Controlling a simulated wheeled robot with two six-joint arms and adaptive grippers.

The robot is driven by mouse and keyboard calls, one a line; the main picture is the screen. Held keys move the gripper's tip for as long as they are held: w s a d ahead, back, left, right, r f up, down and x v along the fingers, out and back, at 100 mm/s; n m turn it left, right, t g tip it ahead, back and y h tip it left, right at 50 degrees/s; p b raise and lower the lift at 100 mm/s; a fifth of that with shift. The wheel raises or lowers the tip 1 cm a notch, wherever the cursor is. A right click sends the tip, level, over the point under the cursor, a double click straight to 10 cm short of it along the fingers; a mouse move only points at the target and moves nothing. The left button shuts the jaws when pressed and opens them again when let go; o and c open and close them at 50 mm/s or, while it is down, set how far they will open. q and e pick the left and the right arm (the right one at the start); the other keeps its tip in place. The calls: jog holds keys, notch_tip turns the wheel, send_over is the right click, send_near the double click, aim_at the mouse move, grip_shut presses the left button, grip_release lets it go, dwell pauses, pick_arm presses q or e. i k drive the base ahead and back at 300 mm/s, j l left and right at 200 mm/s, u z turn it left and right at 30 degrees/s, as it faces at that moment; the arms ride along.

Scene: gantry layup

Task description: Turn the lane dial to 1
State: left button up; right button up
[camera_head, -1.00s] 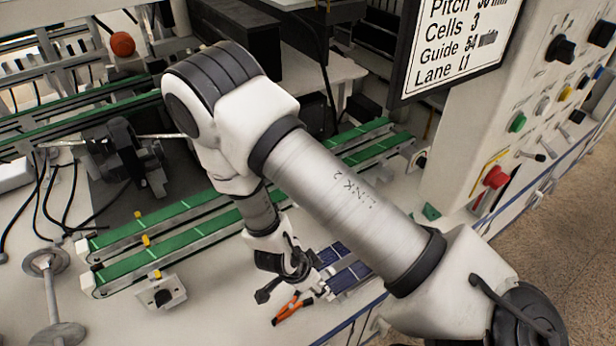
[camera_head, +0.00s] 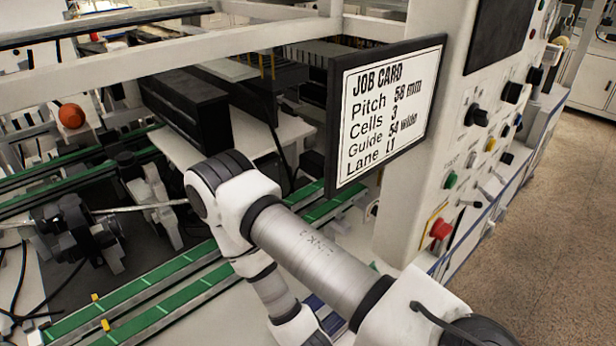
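The control panel (camera_head: 415,205) stands at the right, with several black knobs, coloured buttons and toggle levers. A black knob (camera_head: 479,116) sits on its face and another black knob (camera_head: 512,92) sits farther along. Their labels are too small to read, so I cannot tell which is the lane dial or its setting. The job card (camera_head: 385,118) on a dark board reads "Lane L1". My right arm (camera_head: 310,250) crosses the lower middle, well left of the knobs. My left gripper is not in view.
Green conveyor belts (camera_head: 160,310) run at the lower left. A red emergency button (camera_head: 440,229) and a green button (camera_head: 451,180) are on the panel. An orange-red ball (camera_head: 71,116) is at the far left. Open floor (camera_head: 550,230) lies right of the panel.

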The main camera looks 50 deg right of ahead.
aim_at(534, 76)
jog(key=k+j+z, duration=0.35)
jog(key=z, duration=0.15)
jog(key=i+z, duration=0.1)
jog(key=z, duration=0.35)
jog(key=i+l+z, duration=0.1)
jog(key=z, duration=0.35)
jog(key=i+z, duration=0.1)
jog(key=z, duration=0.4)
jog(key=i+j+z, duration=0.1)
jog(key=z, duration=0.35)
jog(key=k+l+u, duration=0.15)
jog(key=l, duration=0.15)
jog(key=i+l+z, duration=0.1)
jog(key=l+z, duration=0.2)
jog(key=i+l+z, duration=0.1)
jog(key=l+z, duration=0.2)
jog(key=i+l+z, duration=0.25)
jog(key=l, duration=0.15)
jog(key=k, duration=0.05)
